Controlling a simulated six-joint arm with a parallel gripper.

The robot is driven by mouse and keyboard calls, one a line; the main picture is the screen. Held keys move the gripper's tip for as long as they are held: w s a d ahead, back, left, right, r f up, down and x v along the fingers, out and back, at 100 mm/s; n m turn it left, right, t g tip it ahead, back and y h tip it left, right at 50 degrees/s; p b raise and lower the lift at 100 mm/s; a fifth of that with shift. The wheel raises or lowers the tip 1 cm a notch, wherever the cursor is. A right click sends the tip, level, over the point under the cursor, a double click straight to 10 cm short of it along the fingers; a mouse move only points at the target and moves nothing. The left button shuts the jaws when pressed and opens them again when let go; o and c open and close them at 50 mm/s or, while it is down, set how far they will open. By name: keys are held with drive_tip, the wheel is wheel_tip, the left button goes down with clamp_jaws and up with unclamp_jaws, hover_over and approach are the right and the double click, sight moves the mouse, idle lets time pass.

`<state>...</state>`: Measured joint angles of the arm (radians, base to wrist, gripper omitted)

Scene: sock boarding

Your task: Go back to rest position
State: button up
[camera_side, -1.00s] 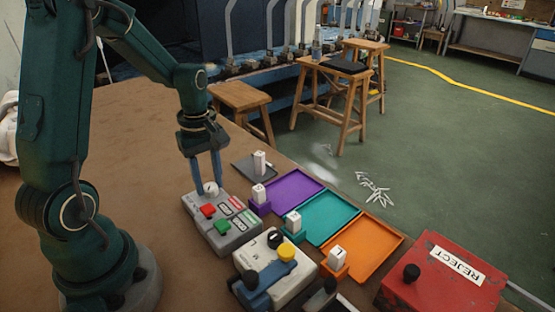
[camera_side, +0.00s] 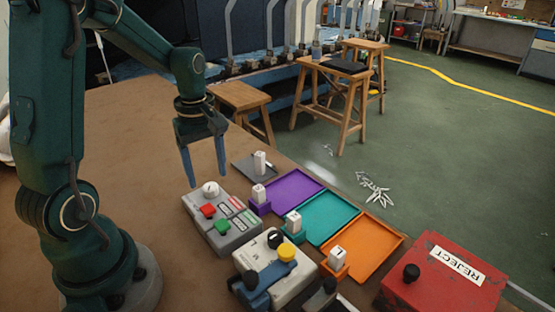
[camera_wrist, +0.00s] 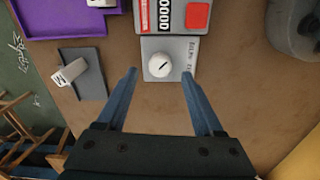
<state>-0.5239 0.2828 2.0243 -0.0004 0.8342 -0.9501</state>
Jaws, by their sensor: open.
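My gripper (camera_side: 204,172) is open and empty, with two blue fingers pointing down. It hangs in the air above and behind the grey control box (camera_side: 222,226). The box carries a white round knob (camera_side: 210,189), a red button and a green button. In the wrist view my gripper (camera_wrist: 160,85) has its fingers spread wide, and the white knob (camera_wrist: 159,65) shows between and just beyond their tips, apart from them.
Purple (camera_side: 294,189), teal (camera_side: 332,219) and orange (camera_side: 375,246) trays line the table edge, with white blocks beside them. A grey plate (camera_side: 243,169) bears another white block. A cream box (camera_side: 277,268) and red reject box (camera_side: 440,280) stand in front. The brown table behind is clear.

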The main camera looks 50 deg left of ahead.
drive_tip(key=shift+r, duration=1.25)
drive_tip(key=s+d+r+m+t, duration=0.2)
drive_tip(key=s+d+r+m, duration=0.1)
drive_tip(key=d+m, duration=0.3)
drive_tip(key=s+d+r+m+t, duration=0.3)
drive_tip(key=d+m, duration=0.3)
drive_tip(key=m, duration=0.4)
drive_tip(key=shift+s+d+r+m+t, duration=0.35)
drive_tip(key=shift+s+r, duration=0.2)
drive_tip(key=shift+s, duration=0.2)
